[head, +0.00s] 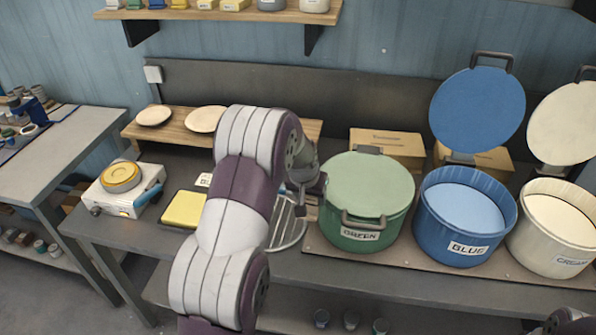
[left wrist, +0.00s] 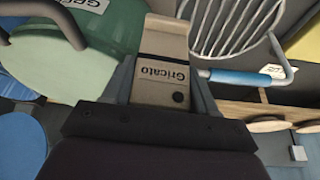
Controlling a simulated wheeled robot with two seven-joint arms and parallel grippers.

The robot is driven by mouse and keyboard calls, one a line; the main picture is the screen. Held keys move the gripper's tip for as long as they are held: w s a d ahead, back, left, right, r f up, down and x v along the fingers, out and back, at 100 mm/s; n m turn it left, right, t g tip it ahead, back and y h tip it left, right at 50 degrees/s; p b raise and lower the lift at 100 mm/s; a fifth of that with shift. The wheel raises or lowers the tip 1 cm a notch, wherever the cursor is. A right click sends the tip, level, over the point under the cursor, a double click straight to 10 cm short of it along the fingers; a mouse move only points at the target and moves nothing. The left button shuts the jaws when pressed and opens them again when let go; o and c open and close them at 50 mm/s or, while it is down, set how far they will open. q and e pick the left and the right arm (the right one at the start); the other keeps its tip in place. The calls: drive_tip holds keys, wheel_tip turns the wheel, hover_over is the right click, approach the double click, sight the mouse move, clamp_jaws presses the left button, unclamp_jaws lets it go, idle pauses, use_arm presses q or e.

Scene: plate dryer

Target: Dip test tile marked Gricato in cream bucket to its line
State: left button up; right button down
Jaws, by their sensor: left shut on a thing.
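The test tile marked Gricato (left wrist: 165,75) is a tan tile held between my left gripper's fingers in the left wrist view. In the head view my left gripper (head: 304,188) is just left of the green bucket, and the arm mostly hides what it holds. The cream bucket (head: 548,240) stands at the far right, labelled CREAM, with its pale lid (head: 565,125) raised behind it and cream liquid inside. My right gripper is out of view.
The blue bucket (head: 465,238) stands open, its blue lid (head: 478,110) raised. The green bucket (head: 365,235) is covered by its lid (head: 367,185). A wire rack (head: 290,228) lies behind my left arm. A yellow pad (head: 184,209) and plates on a wooden shelf (head: 172,130) are further left.

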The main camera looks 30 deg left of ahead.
use_arm(q)
drive_tip(key=s+d+f+m, duration=0.2)
drive_tip(key=s+d+f, duration=0.7)
drive_tip(key=s+d, duration=0.2)
drive_tip(key=shift+s+f, duration=0.15)
drive_tip(key=shift+d, duration=0.1)
